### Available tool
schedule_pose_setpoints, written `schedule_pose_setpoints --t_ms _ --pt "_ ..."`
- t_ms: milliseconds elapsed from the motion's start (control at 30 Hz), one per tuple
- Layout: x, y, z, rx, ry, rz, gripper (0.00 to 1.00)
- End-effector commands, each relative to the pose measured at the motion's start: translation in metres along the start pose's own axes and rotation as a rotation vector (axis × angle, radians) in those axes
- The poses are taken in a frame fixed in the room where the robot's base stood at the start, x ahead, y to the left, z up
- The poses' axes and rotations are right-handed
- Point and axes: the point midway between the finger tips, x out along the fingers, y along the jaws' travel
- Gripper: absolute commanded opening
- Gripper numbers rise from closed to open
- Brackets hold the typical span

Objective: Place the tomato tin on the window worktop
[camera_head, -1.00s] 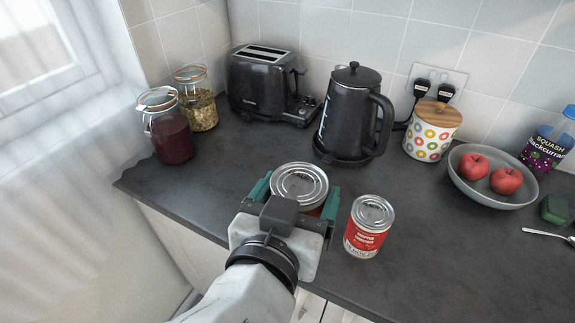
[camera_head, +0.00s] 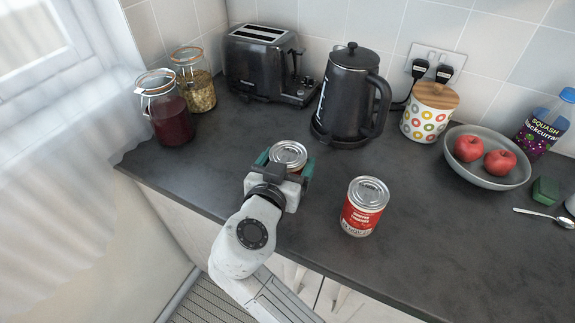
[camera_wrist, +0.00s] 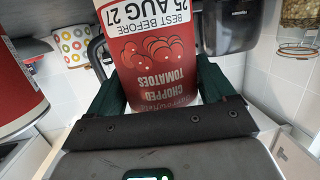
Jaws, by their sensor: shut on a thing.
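My gripper (camera_head: 284,168) is shut around a tomato tin (camera_head: 289,152), with one green finger on each side. The tin is upright and low over the dark worktop (camera_head: 215,190), near its front edge; I cannot tell whether its base touches. In the wrist view the held tin (camera_wrist: 160,60) shows a red "Chopped Tomatoes" label, upside down in the picture. A second red and white tin (camera_head: 364,207) stands free on the worktop to the right. It also shows at the left edge of the wrist view (camera_wrist: 15,85).
Behind are two glass jars (camera_head: 168,115), (camera_head: 196,88), a toaster (camera_head: 262,68), a kettle (camera_head: 348,100) and a spotted canister (camera_head: 428,115). A bowl (camera_head: 490,175) with two apples is at right. The worktop left of my gripper is clear. A curtain (camera_head: 60,190) hangs at left.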

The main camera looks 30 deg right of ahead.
Motion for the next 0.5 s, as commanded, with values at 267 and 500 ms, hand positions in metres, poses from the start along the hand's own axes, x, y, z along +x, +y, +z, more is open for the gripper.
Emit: schedule_pose_setpoints --t_ms 267,500 --pt "0.003 0.0 0.014 0.002 0.003 -0.001 0.32" --pt "0.003 0.0 0.017 0.002 0.003 -0.001 0.32"
